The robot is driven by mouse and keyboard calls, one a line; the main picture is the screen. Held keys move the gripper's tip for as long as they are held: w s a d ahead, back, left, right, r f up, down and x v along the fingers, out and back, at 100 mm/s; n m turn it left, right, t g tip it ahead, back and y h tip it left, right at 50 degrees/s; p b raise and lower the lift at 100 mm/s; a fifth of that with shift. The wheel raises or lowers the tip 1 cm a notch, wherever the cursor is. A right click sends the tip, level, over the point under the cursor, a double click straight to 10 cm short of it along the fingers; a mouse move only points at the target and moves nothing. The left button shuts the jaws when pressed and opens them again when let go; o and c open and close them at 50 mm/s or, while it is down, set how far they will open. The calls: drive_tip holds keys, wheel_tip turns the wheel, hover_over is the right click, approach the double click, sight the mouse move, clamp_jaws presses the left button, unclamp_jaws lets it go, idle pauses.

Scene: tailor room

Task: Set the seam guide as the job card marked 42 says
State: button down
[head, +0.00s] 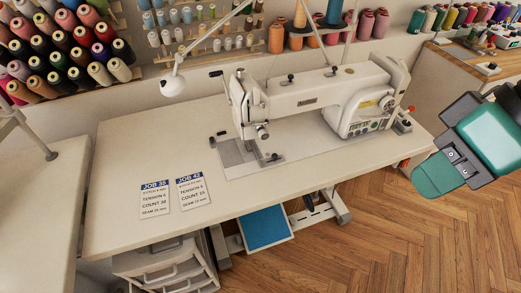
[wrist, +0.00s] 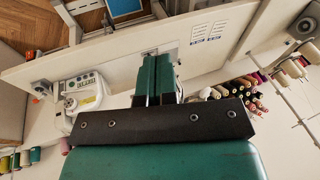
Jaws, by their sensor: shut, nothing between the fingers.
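Two printed job cards lie flat on the sewing table. The right card (head: 193,191) is headed JOB 42 and has a seam line at its bottom, its number too small to read surely. The white sewing machine (head: 310,97) stands at the table's back. A small dark fitting (head: 272,158) sits beside the needle area; I cannot tell surely that it is the seam guide. My gripper (wrist: 157,57) is shut and empty in the wrist view, its green fingers together. The cards also show in the wrist view (wrist: 208,40), upside down.
Small dark pieces (head: 217,137) lie left of the machine's plate. A white lamp (head: 173,85) hangs over the back left. Thread spools (head: 75,40) line the wall. Drawers (head: 165,265) and a blue pedal (head: 265,228) are below.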

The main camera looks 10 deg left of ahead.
idle(0.4)
drive_tip(key=c, duration=1.5)
unclamp_jaws()
drive_tip(key=shift+w, duration=0.1)
drive_tip(key=o, duration=0.4)
drive_tip(key=w+a+f+n+y, duration=0.1)
drive_tip(key=w+a+f+n, duration=0.1)
drive_tip(key=w, duration=0.4)
drive_tip(key=shift+w+a+f, duration=0.2)
drive_tip(key=shift+a, duration=0.15)
drive_tip(key=w+a+f+n+y, duration=0.2)
drive_tip(key=w+f+n, duration=0.15)
drive_tip(key=w, duration=0.35)
drive_tip(key=n+t+y+p, duration=0.1)
drive_tip(key=n+t+p, duration=0.1)
drive_tip(key=n, duration=0.1)
approach(276, 156)
drive_tip(key=shift+m, duration=0.25)
drive_tip(key=x, duration=0.8)
drive_tip(key=shift+w+a+f, duration=0.1)
drive_tip(key=shift+a+f, duration=0.05)
drive_tip(key=shift+c, duration=0.3)
clamp_jaws()
